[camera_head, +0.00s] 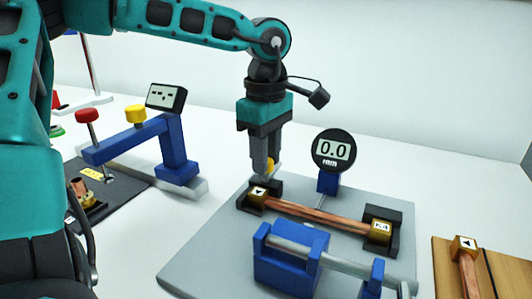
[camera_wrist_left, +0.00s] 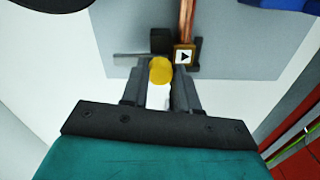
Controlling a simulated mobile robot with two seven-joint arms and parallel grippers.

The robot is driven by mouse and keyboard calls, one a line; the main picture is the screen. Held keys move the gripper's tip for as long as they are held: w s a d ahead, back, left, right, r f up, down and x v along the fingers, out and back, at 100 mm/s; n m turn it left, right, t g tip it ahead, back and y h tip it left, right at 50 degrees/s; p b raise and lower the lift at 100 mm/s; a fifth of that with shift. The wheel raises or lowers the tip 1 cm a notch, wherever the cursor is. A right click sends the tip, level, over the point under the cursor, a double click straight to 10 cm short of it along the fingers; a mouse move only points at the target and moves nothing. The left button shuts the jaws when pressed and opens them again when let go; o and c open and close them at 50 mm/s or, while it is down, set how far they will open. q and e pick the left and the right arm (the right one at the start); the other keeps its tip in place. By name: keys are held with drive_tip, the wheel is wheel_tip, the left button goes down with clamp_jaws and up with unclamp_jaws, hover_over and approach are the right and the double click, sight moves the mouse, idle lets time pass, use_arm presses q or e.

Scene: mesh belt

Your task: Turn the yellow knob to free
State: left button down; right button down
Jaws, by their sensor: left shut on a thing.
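The yellow knob (camera_head: 270,167) sits at the back left end of a grey plate fixture, beside a black end block (camera_head: 258,192). In the left wrist view the yellow knob (camera_wrist_left: 160,70) shows as a round cap between the fingers. My left gripper (camera_head: 264,168) points down from above and is shut on the yellow knob. In the left wrist view its fingers (camera_wrist_left: 158,85) lie on both sides of the knob. Any marking for the free position is hidden or too small to read. My right gripper is not in view.
A round gauge (camera_head: 333,150) reading 0.0 mm stands behind a copper rod (camera_head: 315,213) with labelled ends. A blue block with a grey bar (camera_head: 290,262) stands in front. A blue-armed device (camera_head: 170,140) is at left, and a wooden board (camera_head: 490,265) at right.

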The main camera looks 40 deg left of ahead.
use_arm(q)
drive_tip(key=c, duration=0.8)
unclamp_jaws()
drive_tip(key=shift+c, duration=0.2)
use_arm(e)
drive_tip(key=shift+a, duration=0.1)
use_arm(q)
drive_tip(key=shift+r, duration=0.1)
wheel_tip(320, 180, up, 13)
drive_tip(key=p, duration=0.2)
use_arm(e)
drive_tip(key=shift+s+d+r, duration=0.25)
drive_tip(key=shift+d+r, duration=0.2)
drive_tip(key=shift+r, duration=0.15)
